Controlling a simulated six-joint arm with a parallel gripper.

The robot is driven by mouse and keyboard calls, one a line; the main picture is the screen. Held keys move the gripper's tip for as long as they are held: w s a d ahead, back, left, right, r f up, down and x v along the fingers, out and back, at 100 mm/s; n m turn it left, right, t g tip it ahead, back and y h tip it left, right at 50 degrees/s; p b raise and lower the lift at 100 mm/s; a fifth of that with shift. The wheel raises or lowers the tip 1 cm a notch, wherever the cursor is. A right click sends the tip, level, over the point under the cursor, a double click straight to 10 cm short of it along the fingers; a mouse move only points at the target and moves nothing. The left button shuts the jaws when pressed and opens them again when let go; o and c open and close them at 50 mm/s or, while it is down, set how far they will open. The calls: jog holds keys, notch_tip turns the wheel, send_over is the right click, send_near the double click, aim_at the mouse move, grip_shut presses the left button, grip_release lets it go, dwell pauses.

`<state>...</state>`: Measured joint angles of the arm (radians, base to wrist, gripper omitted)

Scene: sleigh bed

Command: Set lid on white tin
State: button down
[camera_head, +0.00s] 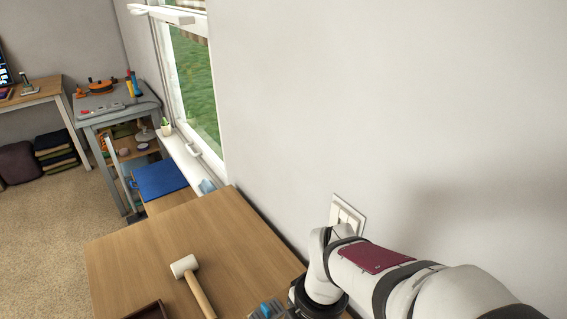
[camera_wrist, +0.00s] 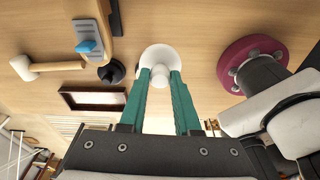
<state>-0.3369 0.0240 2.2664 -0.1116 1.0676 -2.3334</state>
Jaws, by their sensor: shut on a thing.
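My gripper (camera_wrist: 160,76) shows in the wrist view, its two green fingers closed on the small white knob of a round white lid (camera_wrist: 160,54). The lid's disc spreads out beyond the fingertips, over the wooden table. I cannot tell whether the lid touches anything beneath it. I cannot make out the white tin as a separate thing; it may be hidden under the lid. In the head view my arm reaches down at the lower right, and the gripper and lid are out of sight.
A mallet (camera_head: 191,277) lies on the wooden table (camera_head: 140,250); a dark-rimmed tray (camera_wrist: 66,97) is nearby. In the wrist view, a grey item with a blue part (camera_wrist: 88,46) and a black round piece (camera_wrist: 112,72) lie left of the lid. A wall (camera_head: 400,100) borders the table.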

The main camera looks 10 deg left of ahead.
jog(key=shift+s+a+f+n, duration=0.3)
jog(key=shift+s+a+f, duration=0.15)
jog(key=shift+f, duration=0.15)
jog(key=shift+s+a+f+n, duration=0.35)
jog(key=shift+s+f, duration=0.1)
jog(key=shift+f, duration=0.1)
jog(key=s+a+f, duration=0.1)
jog(key=a+f, duration=0.2)
jog(key=s+a+f, duration=0.1)
jog(key=a+f, duration=0.2)
jog(key=s+a+f, duration=0.1)
jog(key=a+f, duration=0.2)
jog(key=shift+f, duration=0.3)
jog(key=shift+f, duration=0.2)
jog(key=shift+f, duration=0.4)
jog(key=c, duration=0.6)
grip_release()
